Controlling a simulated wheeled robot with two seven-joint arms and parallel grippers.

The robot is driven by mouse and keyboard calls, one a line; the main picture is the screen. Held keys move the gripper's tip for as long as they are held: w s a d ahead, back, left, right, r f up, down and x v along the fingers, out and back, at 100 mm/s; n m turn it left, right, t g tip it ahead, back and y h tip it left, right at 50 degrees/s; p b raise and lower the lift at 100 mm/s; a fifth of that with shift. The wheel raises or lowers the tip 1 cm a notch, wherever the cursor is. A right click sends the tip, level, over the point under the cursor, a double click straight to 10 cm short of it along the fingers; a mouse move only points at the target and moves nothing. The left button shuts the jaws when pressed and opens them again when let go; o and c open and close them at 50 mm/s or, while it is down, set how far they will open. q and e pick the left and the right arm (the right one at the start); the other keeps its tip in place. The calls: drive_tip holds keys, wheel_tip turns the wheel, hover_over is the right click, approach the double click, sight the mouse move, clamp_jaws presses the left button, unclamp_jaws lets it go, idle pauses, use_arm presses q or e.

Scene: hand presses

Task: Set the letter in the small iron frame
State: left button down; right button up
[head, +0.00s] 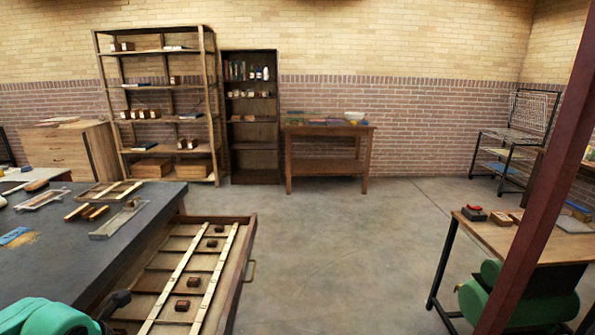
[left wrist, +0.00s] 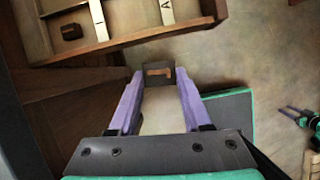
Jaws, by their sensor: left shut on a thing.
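My left gripper (left wrist: 159,75) has two purple fingers shut on a small dark block (left wrist: 153,66) with a brown mark on its face; I cannot read the mark. It is near the open drawer's front edge.
An open wooden drawer (head: 251,245) sticks out from the dark table (head: 70,255); it holds several dark blocks between pale lettered strips. Wooden pieces (head: 88,211) and a blue pad (head: 14,236) lie on the table. A red post (head: 545,190) stands at right. The middle floor is clear.

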use_arm(q)
drive_tip(key=s+d+f+m+g+b, duration=0.1)
drive_tip(key=s+d+f+m+g, duration=0.1)
drive_tip(key=d+m, duration=0.4)
drive_tip(key=s+d+f+m+g+b, duration=0.1)
drive_tip(key=d+m+g, duration=0.3)
drive_tip(key=m, duration=1.3)
drive_tip(key=s+d+f+m+g+b, duration=0.1)
drive_tip(key=s+d+f+m+g, duration=0.2)
drive_tip(key=d+m, duration=0.4)
drive_tip(key=m, duration=0.4)
drive_tip(key=shift+s+d+m+y, duration=0.3)
drive_tip(key=shift+d+m, duration=0.05)
drive_tip(key=shift+m, duration=0.05)
use_arm(e)
drive_tip(key=f, duration=0.3)
drive_tip(key=shift+s+d+f, duration=0.1)
drive_tip(key=shift+s+d, duration=0.15)
drive_tip(key=shift+s, duration=0.15)
drive_tip(key=shift+a, duration=0.1)
